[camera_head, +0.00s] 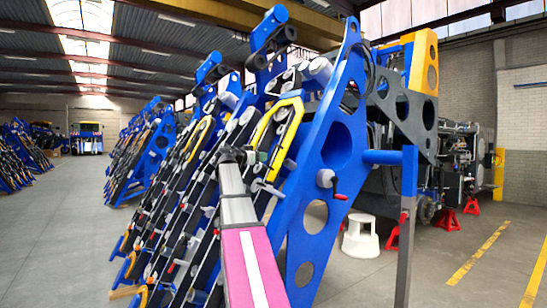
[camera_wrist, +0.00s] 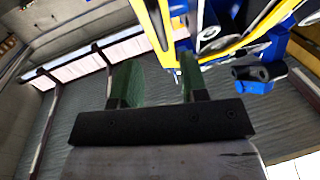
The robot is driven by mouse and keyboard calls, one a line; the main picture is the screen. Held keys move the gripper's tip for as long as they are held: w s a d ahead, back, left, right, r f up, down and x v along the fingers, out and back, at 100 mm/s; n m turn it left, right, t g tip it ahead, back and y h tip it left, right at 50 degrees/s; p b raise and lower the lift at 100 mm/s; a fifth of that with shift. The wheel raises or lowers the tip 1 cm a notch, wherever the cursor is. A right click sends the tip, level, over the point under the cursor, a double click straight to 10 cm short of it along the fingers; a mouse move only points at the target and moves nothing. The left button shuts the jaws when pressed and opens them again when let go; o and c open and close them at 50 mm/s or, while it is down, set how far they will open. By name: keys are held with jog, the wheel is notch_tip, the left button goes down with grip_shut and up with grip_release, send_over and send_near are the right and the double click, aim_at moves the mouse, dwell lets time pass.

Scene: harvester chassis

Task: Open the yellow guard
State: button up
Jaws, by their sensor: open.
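The yellow guard (camera_head: 291,137) is a long, narrow looped frame on the nearest blue-and-black slanted unit in the head view. Its lower end reaches down close to my gripper (camera_head: 253,158). In the wrist view yellow bars of a guard (camera_wrist: 238,43) cross the top, beyond the fingertips. My gripper (camera_wrist: 157,76) has two green fingers standing well apart, with nothing between them. The fingertips look close to the guard's lower end; I cannot tell whether they touch it. My arm hides part of the unit below the guard.
A large blue plate with round holes (camera_head: 337,146) stands just right of the guard. A grey-and-blue post (camera_head: 406,225) stands at the right front. A white stool (camera_head: 361,237) is on the floor behind it. Open floor (camera_head: 60,230) lies to the left.

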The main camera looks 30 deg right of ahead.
aim_at(272, 155)
jog(key=x, duration=0.8)
grip_shut()
